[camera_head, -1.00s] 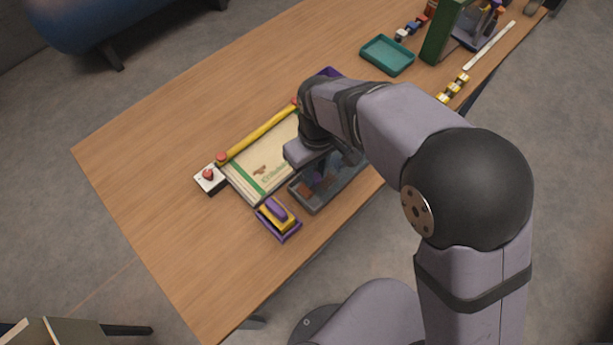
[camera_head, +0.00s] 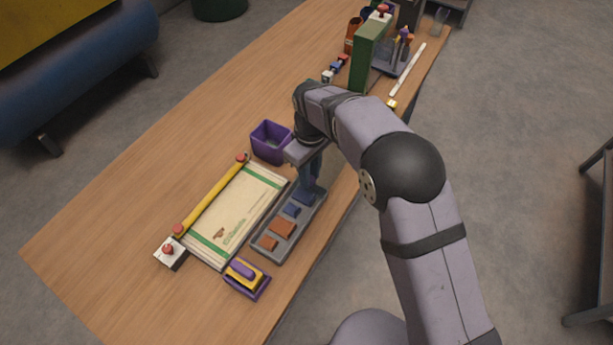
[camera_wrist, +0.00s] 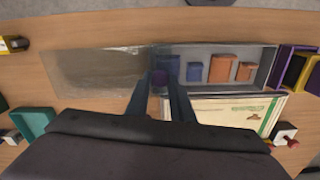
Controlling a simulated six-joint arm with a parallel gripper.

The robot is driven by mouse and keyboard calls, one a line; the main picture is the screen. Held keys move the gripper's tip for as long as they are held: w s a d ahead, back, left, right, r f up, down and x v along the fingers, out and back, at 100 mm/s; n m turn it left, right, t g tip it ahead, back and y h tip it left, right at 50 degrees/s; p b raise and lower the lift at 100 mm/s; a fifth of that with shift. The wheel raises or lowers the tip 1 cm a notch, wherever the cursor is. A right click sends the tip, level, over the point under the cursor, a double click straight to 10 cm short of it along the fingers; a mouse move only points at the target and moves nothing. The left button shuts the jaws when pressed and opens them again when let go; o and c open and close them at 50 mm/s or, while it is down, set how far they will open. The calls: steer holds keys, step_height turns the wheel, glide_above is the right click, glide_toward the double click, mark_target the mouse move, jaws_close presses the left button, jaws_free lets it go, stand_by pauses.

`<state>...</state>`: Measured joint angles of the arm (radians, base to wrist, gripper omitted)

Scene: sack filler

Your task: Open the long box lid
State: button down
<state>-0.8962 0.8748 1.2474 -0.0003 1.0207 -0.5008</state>
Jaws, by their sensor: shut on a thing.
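The long grey box (camera_head: 265,248) lies beside the paper sacks in the head view, with blue and orange blocks showing uncovered inside. In the wrist view the long box (camera_wrist: 276,66) is at the right of my fingers. Its clear lid (camera_wrist: 95,72) stretches out to the left, mostly past the end of the box. My gripper (camera_wrist: 160,88) is shut on the lid's purple knob (camera_wrist: 160,77). In the head view my gripper (camera_head: 311,185) is at the far end of the box, and my arm hides most of the lid there.
A stack of sacks (camera_head: 235,215) with a yellow bar (camera_head: 210,195) lies left of the box. A purple bin (camera_head: 268,142) stands behind, and a purple-and-yellow item (camera_head: 246,278) sits at the near end. A teal tray (camera_wrist: 36,124) is at the lower left in the wrist view.

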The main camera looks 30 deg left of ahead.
steer(key=c, duration=1.5)
jaws_free()
steer(key=shift+c, duration=0.2)
steer(key=shift+r+b, duration=1.2)
steer(key=shift+r, duration=2.5)
